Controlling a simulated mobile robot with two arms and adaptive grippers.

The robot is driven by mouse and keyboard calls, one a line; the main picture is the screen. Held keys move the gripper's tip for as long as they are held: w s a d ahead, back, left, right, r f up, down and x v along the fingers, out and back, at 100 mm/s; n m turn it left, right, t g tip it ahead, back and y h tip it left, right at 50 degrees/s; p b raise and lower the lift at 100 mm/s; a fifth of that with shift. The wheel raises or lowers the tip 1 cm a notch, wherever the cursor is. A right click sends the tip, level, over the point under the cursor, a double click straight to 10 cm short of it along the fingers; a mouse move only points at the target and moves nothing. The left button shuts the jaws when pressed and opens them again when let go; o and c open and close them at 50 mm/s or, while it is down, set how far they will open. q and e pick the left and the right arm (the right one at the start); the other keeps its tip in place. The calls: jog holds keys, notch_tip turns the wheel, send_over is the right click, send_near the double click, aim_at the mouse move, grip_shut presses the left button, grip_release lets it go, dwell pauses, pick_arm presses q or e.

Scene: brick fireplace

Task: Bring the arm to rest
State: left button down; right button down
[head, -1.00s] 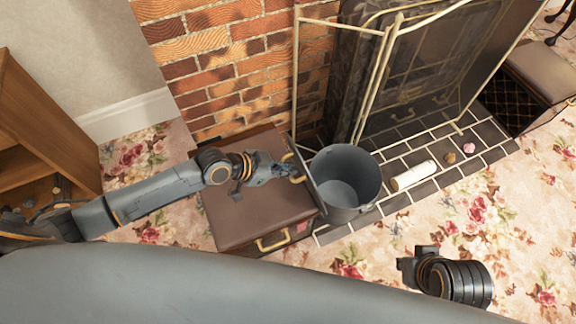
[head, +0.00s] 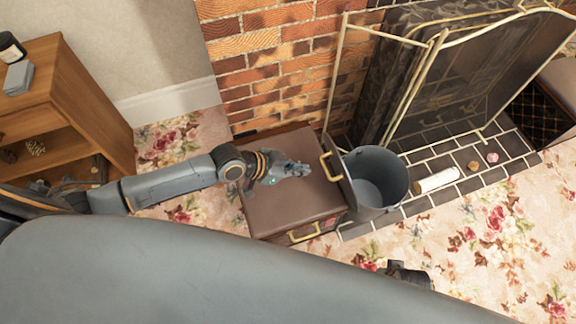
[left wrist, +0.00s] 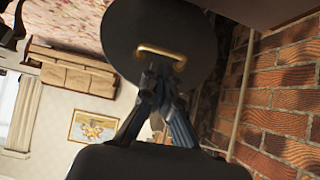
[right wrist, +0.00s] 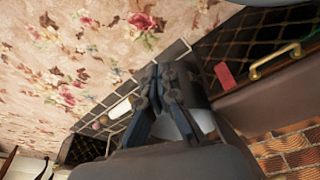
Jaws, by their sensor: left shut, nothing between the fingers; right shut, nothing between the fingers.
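My left gripper (head: 308,170) is over the brown padded box (head: 270,205), pointing right. It is shut and empty, with a small gap to the gold handle (head: 331,166) of a dark lid (head: 343,190). The lid stands edge-on between the box and a grey bucket (head: 378,180). In the left wrist view the closed fingertips (left wrist: 160,72) show in front of the lid's round dark face (left wrist: 165,25) and handle. My right arm shows only as a small dark piece at the lower edge of the head view. In the right wrist view my right gripper (right wrist: 165,72) is shut and empty.
The bucket stands on the tiled hearth (head: 405,205), near a white roll (head: 437,180) and small brown and pink items. A brass fire screen (head: 410,90) stands behind. A wooden shelf (head: 85,110) is at left. Flowered carpet (head: 470,240) lies open at lower right.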

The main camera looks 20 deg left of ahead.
pick_arm(q)
jog(key=shift+s+a+r, duration=0.25)
jog(key=shift+s+a, duration=0.1)
jog(key=shift+a, duration=0.05)
pick_arm(e)
jog(key=shift+s+a+f, duration=0.2)
jog(key=shift+s+f, duration=0.15)
jog(key=shift+f, duration=0.25)
jog(key=shift+s+a+f, duration=0.2)
jog(key=shift+s+f, duration=0.1)
jog(key=shift+f, duration=0.25)
